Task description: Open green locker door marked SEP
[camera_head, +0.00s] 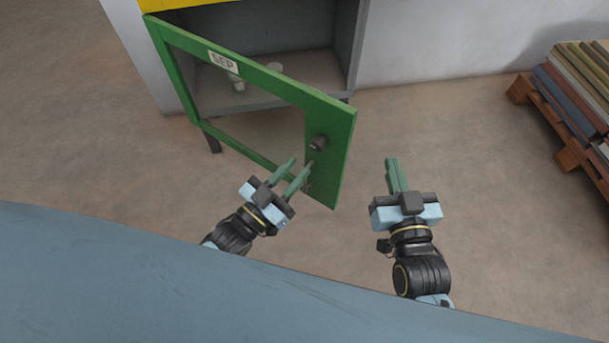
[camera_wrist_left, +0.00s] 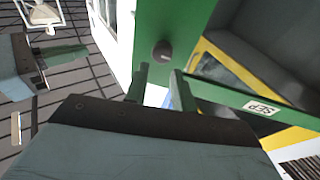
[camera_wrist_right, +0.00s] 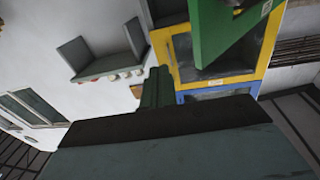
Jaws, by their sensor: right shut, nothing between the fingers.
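The green locker door (camera_head: 338,135) has a window opening and a white SEP label (camera_head: 223,62). It stands partly open, its knob side swung out from the grey locker. A dark round knob (camera_head: 318,143) sits near its free edge. My left gripper (camera_head: 302,163) is open with its fingertips close to the door below the knob. In the left wrist view the knob (camera_wrist_left: 162,50) shows just beyond the gap between the fingers, with nothing between them. My right gripper (camera_head: 392,160) is shut and empty, right of the door and apart from it. The door also shows in the right wrist view (camera_wrist_right: 210,35).
The locker's grey compartment (camera_head: 305,70) is visible behind the door, with small pale items (camera_head: 237,82) inside. A yellow part (camera_head: 185,3) is above. The floor between the door and pallet is clear.

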